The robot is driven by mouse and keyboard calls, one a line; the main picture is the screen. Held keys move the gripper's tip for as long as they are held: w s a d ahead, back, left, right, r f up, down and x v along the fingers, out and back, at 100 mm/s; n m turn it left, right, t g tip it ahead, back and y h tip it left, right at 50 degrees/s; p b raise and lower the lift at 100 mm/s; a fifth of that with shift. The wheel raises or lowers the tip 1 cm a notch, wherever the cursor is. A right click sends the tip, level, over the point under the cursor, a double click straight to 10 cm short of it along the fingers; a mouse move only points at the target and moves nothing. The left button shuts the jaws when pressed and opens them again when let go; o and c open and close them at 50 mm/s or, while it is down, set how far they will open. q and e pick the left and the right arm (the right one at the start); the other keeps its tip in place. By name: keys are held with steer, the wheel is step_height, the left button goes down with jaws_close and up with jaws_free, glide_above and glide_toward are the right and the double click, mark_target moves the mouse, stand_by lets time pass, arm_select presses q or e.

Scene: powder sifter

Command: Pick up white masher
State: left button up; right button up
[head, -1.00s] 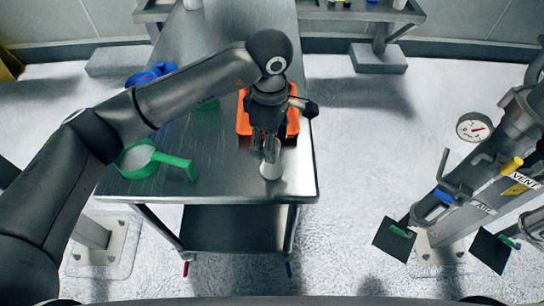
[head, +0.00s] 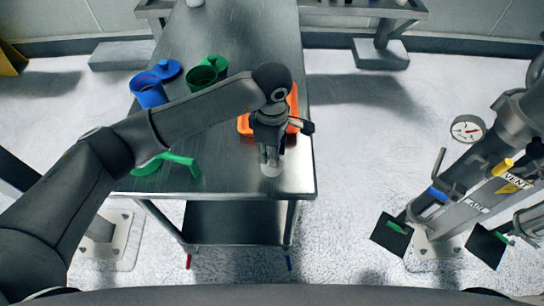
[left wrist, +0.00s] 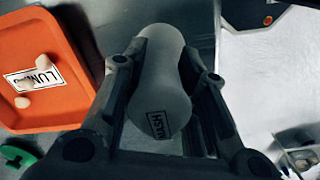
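The white masher (head: 271,169) stands at the front right of the metal table (head: 222,178). In the left wrist view the masher (left wrist: 160,100) shows a "MASH" label and a narrower waist. My left gripper (head: 269,152) is above the masher, pointing down. In the left wrist view its fingers (left wrist: 166,50) lie on both sides of the masher's waist and appear shut on it. The masher's upper part is mostly hidden by the gripper in the head view. I cannot see a gap between the masher and the table. My right gripper is not in view.
An orange tray (left wrist: 50,105) with small pale pieces lies close beside the masher. A green-handled sifter (head: 180,160), a blue container (head: 148,92) and a green cup (head: 201,78) are on the table's left. A pipe stand with a gauge (head: 467,129) is at the right.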

arm_select(q)
jaws_close()
steer(key=shift+r, duration=0.1)
steer(key=shift+w+r, duration=0.1)
steer(key=shift+r, duration=0.3)
step_height(320, 180, up, 2)
steer(key=shift+r+b, duration=0.15)
steer(key=shift+b, duration=0.4)
steer(key=s+a+r+b, duration=0.5)
steer(key=s+a+r, duration=0.2)
steer(key=s, duration=0.5)
step_height(320, 180, up, 3)
steer(key=shift+s+f, duration=0.1)
steer(key=shift+s, duration=0.05)
